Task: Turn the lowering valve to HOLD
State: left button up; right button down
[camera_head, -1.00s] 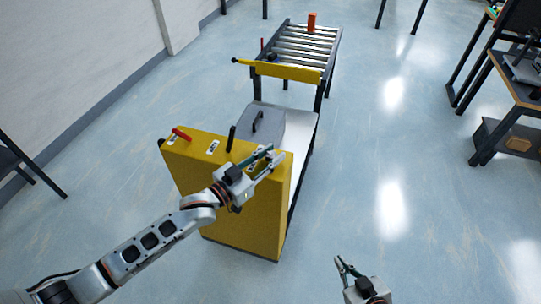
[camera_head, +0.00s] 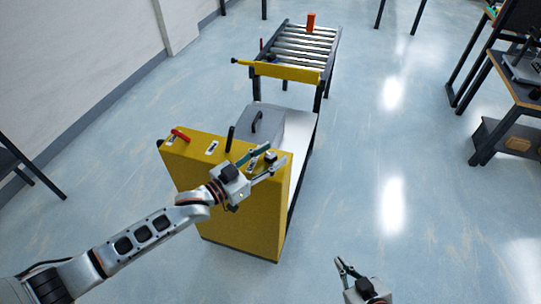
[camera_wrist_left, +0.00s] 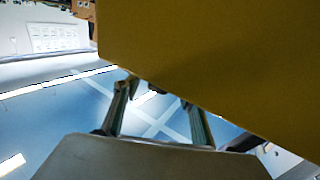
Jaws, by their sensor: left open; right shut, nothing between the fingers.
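A yellow lift unit (camera_head: 247,208) stands in front of me. Its top carries a red-handled lever (camera_head: 180,135) at the left, an upright black lever (camera_head: 230,138) in the middle, and a small dark knob (camera_head: 270,157) at the right. White labels lie beside them, too small to read; which control is the lowering valve I cannot tell. My left gripper (camera_head: 277,152) is open over the right end of the top, its fingers around or just above the knob. In the left wrist view, the yellow body (camera_wrist_left: 220,60) fills the upper right beside the open fingers (camera_wrist_left: 155,95). My right gripper (camera_head: 344,266) is shut and empty, low over the floor.
Workbenches are at the far right. The floor (camera_head: 420,200) on the right is clear.

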pick_arm(q)
jog(key=v, duration=1.1)
jog(key=shift+s+a, duration=0.3)
jog(key=s+a+f+n+y, duration=0.2)
jog(key=s+a+f+y, duration=0.3)
jog(key=s+f, duration=0.3)
jog(key=s+a+f+n+g+y, duration=0.1)
jog(key=s+a+f+n+y, duration=0.2)
jog(key=s+a+f+y, duration=0.3)
notch_tip(320, 180, down, 5)
jog(key=s, duration=0.2)
jog(key=shift+s, duration=0.3)
jog(key=shift+r, duration=0.1)
